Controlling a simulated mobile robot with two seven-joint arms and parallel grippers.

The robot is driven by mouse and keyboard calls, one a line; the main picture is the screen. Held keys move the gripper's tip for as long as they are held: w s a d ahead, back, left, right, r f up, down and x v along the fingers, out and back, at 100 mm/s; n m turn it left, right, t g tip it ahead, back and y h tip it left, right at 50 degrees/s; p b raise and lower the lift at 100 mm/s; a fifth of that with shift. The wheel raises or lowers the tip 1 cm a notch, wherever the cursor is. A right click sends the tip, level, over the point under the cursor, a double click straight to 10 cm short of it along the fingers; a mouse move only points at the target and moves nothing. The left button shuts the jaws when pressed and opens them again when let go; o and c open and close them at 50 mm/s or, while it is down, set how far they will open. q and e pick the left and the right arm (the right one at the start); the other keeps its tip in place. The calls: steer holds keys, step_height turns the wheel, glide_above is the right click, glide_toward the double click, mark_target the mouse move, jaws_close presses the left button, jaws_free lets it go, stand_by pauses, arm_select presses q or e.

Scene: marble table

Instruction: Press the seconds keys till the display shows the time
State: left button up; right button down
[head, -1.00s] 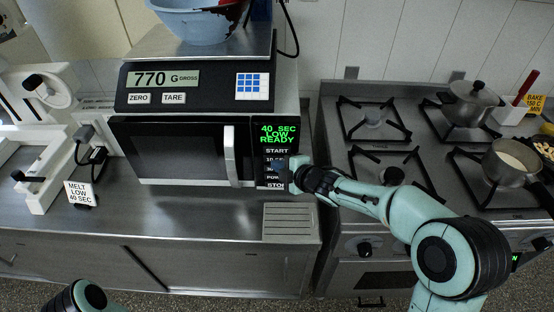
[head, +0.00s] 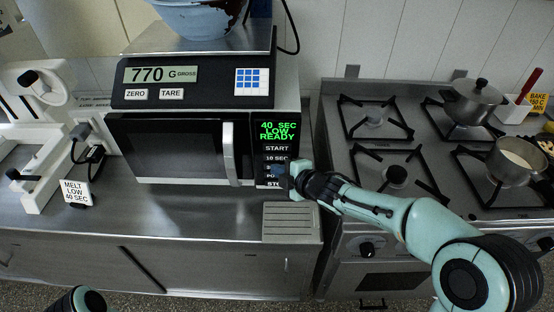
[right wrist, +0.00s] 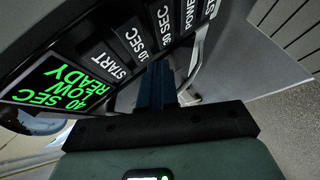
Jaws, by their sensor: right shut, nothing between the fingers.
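The microwave (head: 170,150) has a green display (head: 278,131) that reads 40 SEC LOW READY; it also shows in the right wrist view (right wrist: 48,88). Below the display is a column of keys: START (right wrist: 104,63), 10 SEC (right wrist: 133,37), 30 SEC (right wrist: 164,24) and POWER (right wrist: 188,16), with another at the end. A card (head: 76,193) reads MELT LOW 40 SEC. My right gripper (head: 279,170) is shut and empty, its blue fingers (right wrist: 153,88) in front of the keys. In the head view it partly hides the lower keys. I cannot tell whether it touches one. My left gripper is out of view.
A scale (head: 195,92) reading 770 G stands on the microwave with a blue bowl (head: 195,20) on it. A stove (head: 420,190) with pots is to the right. A vented plate (head: 291,222) lies below the keys.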

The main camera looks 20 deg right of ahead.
steer(key=s+b, duration=0.1)
steer(key=s, duration=0.1)
steer(key=s+a+b, duration=0.1)
steer(key=s, duration=0.1)
steer(key=shift+b, duration=0.4)
steer(key=shift+w, duration=0.1)
